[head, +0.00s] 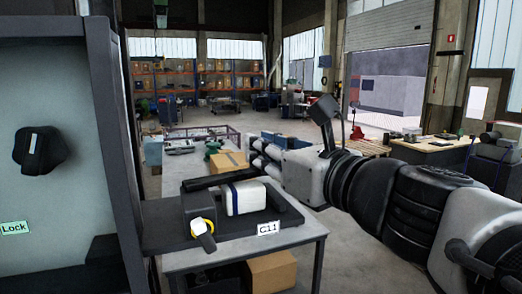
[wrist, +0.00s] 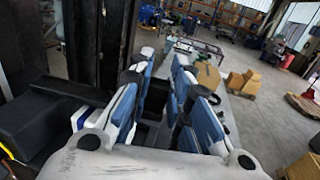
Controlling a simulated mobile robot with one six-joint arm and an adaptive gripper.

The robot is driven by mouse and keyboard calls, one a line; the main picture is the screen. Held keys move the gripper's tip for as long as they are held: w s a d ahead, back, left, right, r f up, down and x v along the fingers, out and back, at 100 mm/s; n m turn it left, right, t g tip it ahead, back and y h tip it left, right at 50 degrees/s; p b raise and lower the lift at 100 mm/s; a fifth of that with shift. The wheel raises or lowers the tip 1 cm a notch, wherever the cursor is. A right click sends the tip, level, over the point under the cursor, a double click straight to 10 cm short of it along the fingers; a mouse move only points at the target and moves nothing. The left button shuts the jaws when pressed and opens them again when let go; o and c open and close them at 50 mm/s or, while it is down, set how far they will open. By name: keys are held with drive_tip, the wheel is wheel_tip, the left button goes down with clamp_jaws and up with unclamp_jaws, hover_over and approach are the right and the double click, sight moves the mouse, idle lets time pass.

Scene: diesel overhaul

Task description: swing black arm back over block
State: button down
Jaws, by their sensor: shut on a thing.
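The black arm (head: 222,179) is a long bar lying level above the rear of a dark base plate (head: 165,236). Its right end meets my gripper (head: 258,155). The block (head: 242,198), white with a blue band, sits on the plate in front of the bar. In the wrist view, the black arm (wrist: 68,92) runs in from the left to my gripper (wrist: 160,80), whose blue and white fingers are shut on it. The exact contact is partly hidden by the fingers.
A yellow-ringed part with a pale handle (head: 203,235) stands at the plate's front left. A "C11" label (head: 268,228) is at its front edge. A grey cabinet with a black knob (head: 40,150) and "Lock" label closes off the left. A cardboard box (head: 227,161) lies behind.

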drive_tip(key=shift+v, duration=0.9)
drive_tip(key=shift+s+a, duration=0.1)
drive_tip(key=c, duration=1.5)
unclamp_jaws()
drive_tip(key=shift+s, duration=0.1)
drive_tip(key=shift+s+d, duration=0.35)
drive_tip(key=v, duration=0.6)
drive_tip(key=shift+s+d, duration=0.15)
drive_tip(key=shift+s, duration=0.05)
